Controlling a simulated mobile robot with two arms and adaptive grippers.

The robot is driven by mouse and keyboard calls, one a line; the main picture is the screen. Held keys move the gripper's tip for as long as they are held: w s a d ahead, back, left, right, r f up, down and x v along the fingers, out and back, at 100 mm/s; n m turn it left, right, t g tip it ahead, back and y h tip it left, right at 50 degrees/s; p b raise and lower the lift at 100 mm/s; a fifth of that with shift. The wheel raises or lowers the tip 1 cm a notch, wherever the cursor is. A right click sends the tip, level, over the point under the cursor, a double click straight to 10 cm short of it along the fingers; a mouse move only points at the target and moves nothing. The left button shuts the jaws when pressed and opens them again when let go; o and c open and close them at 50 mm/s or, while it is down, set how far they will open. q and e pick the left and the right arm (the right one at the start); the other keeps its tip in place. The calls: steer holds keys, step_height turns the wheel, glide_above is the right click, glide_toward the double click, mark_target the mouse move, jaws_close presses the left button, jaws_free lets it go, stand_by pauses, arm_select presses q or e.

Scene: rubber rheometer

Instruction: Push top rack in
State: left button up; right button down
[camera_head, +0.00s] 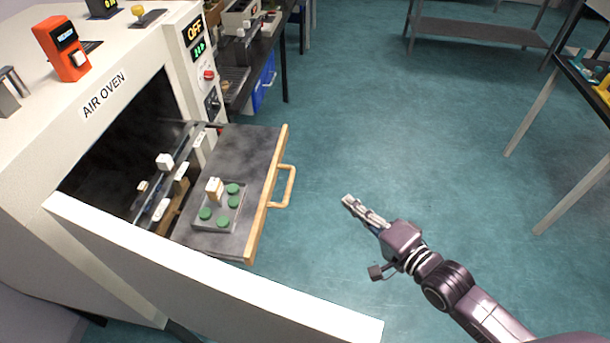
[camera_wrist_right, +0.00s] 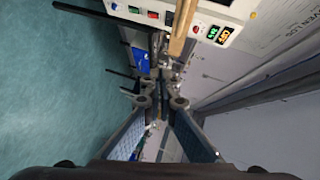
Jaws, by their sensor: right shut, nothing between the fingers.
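The top rack (camera_head: 250,150) is a dark grey shelf with a light wooden front edge and a wooden handle (camera_head: 290,187). It sticks out of the open air oven (camera_head: 130,50). A small tray (camera_head: 240,215) with several green discs and a white-and-tan block (camera_head: 214,189) sits on it. My right gripper (camera_head: 347,200) is shut and empty, to the right of the handle and apart from it. In the right wrist view its fingers (camera_wrist_right: 155,100) meet, and a wooden bar (camera_wrist_right: 182,28) shows beyond them. My left gripper is not in view.
The oven's open white door (camera_head: 220,275) stands in front of the rack. Inside the oven, below the rack, are other small items, partly hidden. A bench with equipment (camera_head: 240,50) stands behind. The teal floor (camera_head: 400,130) is clear around my right arm.

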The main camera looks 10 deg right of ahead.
mark_target(252, 172)
steer(key=w+a+p, duration=0.4)
steer(key=w+a, duration=0.5)
steer(key=a, duration=0.1)
steer(key=shift+r+y, duration=0.15)
steer(key=shift+y, duration=0.25)
steer(key=w+a, duration=0.1)
steer(key=a, duration=0.3)
steer(key=w+a+b, duration=0.1)
steer(key=a, duration=0.3)
steer(key=w+a+b, duration=0.1)
steer(key=a, duration=0.4)
steer(key=shift+w, duration=0.35)
steer(key=shift+d, duration=0.1)
